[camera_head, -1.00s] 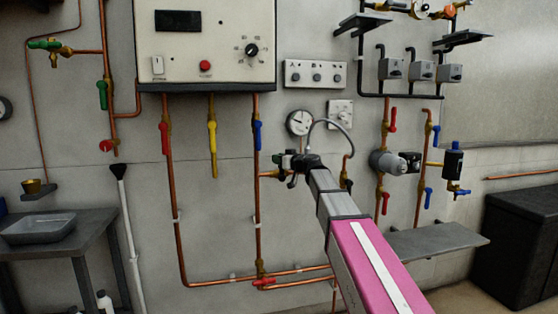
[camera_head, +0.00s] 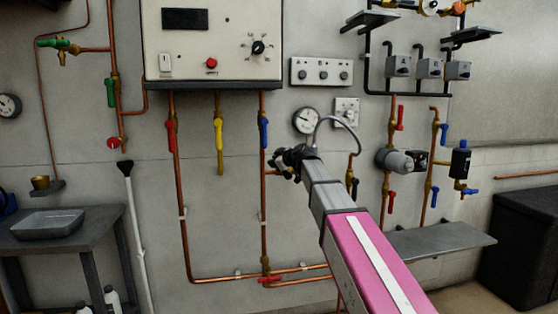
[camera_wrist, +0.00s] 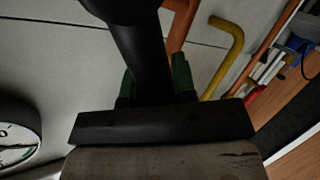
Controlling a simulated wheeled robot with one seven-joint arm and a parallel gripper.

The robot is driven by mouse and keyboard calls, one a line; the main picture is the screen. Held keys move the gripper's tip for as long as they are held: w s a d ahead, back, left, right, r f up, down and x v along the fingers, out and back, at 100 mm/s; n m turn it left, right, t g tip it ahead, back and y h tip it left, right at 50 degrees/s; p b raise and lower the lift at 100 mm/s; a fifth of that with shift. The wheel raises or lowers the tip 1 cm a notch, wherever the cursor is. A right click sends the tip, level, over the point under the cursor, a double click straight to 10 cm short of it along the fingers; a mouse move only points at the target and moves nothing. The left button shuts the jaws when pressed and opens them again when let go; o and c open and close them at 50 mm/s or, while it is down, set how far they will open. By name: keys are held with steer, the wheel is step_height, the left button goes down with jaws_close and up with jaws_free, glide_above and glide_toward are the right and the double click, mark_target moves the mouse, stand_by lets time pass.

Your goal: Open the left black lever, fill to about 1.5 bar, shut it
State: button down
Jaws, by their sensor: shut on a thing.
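My gripper (camera_head: 290,160) is at the wall, at the left end of the grey braided hose (camera_head: 335,120), where a brass fitting branches from a copper pipe. It is shut on the left black lever, which it mostly hides in the head view. In the wrist view a thick black bar (camera_wrist: 142,55), apparently that lever, runs between the green finger pads of my gripper (camera_wrist: 155,85). The lever's exact angle cannot be told. A second black lever (camera_head: 354,187) hangs at the hose's right end. The round pressure gauge (camera_head: 306,120) is just above my gripper; its reading is too small to tell.
A white boiler (camera_head: 212,40) hangs above, with red (camera_head: 171,137), yellow (camera_head: 219,135) and blue (camera_head: 264,133) levers below. A grey shelf (camera_head: 440,239) juts out at right. A bench (camera_head: 75,240) stands at left. Bare wall lies between the pipes.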

steer(key=shift+s+a+f+n+h, duration=0.25)
steer(key=shift+a+f+n+h, duration=0.6)
steer(key=shift+f+n+h, duration=0.3)
steer(key=c, duration=0.9)
jaws_free()
steer(key=v, duration=1)
steer(key=shift+s+d+r, duration=0.15)
steer(key=shift+s+r, duration=0.15)
